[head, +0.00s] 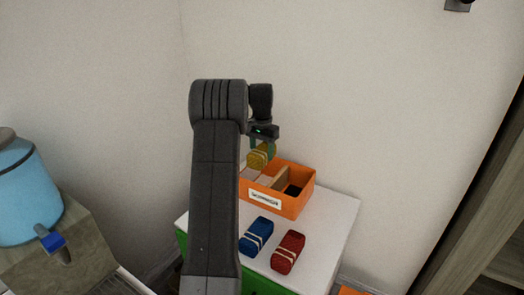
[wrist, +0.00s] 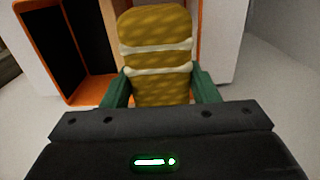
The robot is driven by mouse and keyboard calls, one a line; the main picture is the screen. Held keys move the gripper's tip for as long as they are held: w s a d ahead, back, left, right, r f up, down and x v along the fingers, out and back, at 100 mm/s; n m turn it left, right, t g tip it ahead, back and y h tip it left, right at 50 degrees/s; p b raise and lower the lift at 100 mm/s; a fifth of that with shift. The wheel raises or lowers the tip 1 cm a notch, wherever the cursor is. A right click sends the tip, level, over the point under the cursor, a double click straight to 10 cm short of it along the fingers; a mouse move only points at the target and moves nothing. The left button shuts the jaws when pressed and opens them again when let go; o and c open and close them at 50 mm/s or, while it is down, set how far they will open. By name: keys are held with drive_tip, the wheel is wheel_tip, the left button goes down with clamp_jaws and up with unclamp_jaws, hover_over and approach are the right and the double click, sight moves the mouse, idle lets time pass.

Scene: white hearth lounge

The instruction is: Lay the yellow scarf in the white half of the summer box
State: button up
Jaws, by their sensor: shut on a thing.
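The yellow scarf (head: 258,160) is a rolled, knitted bundle with two pale bands. My gripper (head: 263,149) is shut on it, with green fingers on both sides, as the wrist view also shows the scarf (wrist: 155,35) between the fingers (wrist: 160,88). The orange summer box (head: 288,207) has a label on its front and a divider. Its left half is white (head: 249,174) and its right half is black (head: 292,190). The scarf hangs over the white half and hides part of it. I cannot tell whether it touches the floor there.
The box stands on a white-topped cabinet (head: 335,215) with green fronts. A blue roll (head: 256,236) and a red roll (head: 288,252) lie in front of the box. A blue dispenser (head: 25,195) stands at the left. Walls rise behind, and a shelf unit is at the right.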

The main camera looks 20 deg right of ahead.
drive_tip(key=shift+f+b, duration=1)
drive_tip(key=shift+f, duration=1.6)
drive_tip(key=o, duration=1.1)
wheel_tip(320, 180, up, 14)
drive_tip(key=shift+f, duration=0.1)
drive_tip(key=shift+f, duration=0.1)
